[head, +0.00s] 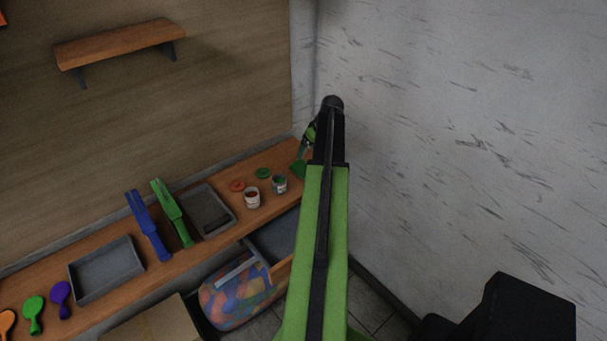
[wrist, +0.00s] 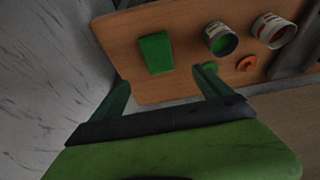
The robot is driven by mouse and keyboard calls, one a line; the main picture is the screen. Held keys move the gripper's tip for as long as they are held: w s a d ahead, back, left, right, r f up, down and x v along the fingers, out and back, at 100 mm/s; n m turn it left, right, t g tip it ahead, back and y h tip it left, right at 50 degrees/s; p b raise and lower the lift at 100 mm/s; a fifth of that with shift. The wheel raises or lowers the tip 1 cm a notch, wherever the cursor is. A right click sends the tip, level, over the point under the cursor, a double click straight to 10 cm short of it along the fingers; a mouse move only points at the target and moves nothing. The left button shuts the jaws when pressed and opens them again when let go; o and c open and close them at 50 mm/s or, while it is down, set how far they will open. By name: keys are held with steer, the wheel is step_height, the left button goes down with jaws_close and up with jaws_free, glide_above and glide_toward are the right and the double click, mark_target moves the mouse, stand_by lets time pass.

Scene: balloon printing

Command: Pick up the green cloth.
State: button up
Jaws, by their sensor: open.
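The green cloth (wrist: 155,52) lies flat on the wooden bench near its end by the white wall, in the wrist view. In the head view a green patch of it (head: 298,169) shows beside my arm, partly hidden. My gripper (wrist: 162,88) is open and empty, its two green fingers apart. In the wrist view the cloth lies beyond the fingertips, between their lines. In the head view my gripper (head: 307,143) is mostly hidden behind my arm, above the bench end.
An open green paint can (wrist: 220,40) and a red one (wrist: 273,30) stand right of the cloth, with green (head: 263,173) and orange (head: 237,185) lids nearby. Grey trays (head: 107,270) and blue and green tools lie further left. The scuffed wall (head: 450,130) is close on the right.

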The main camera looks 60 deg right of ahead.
steer(key=b, duration=0.7)
glide_above(304, 167)
steer(key=s+a, duration=0.1)
steer(key=s, duration=0.1)
step_height(304, 167, down, 8)
steer(key=shift+w+f, duration=0.1)
steer(key=shift+p, duration=0.35)
steer(key=b+x, duration=0.5)
steer(key=shift+d, duration=0.1)
steer(key=c, duration=1.4)
steer(key=shift+c, duration=0.2)
